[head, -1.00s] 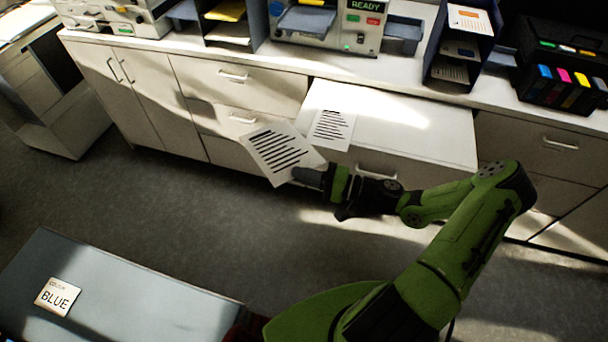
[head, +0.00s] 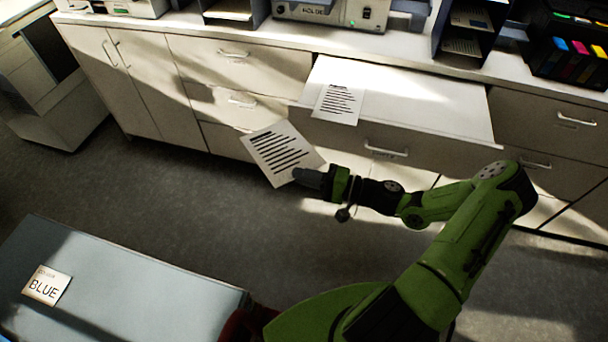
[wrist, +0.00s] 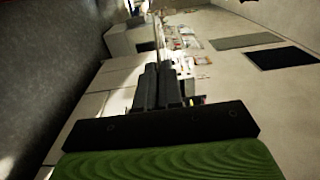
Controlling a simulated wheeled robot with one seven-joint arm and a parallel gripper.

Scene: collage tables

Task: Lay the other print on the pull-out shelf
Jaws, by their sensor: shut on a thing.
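My gripper (head: 308,178) is shut on a white print (head: 281,152) with several dark lines, holding it by its lower right edge. The held print is in the air in front of the cabinets, left of and nearer than the shelf. The pull-out shelf (head: 425,103) stands out from the counter, white on top. A second print (head: 338,103) lies on the shelf at its left end, also with dark lines.
A blue-grey table (head: 140,285) with a "BLUE" card (head: 46,285) is at the lower left. The counter behind the shelf carries a machine (head: 325,10), a dark paper rack (head: 468,30) and a black ink box (head: 570,50). The shelf's middle and right are bare.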

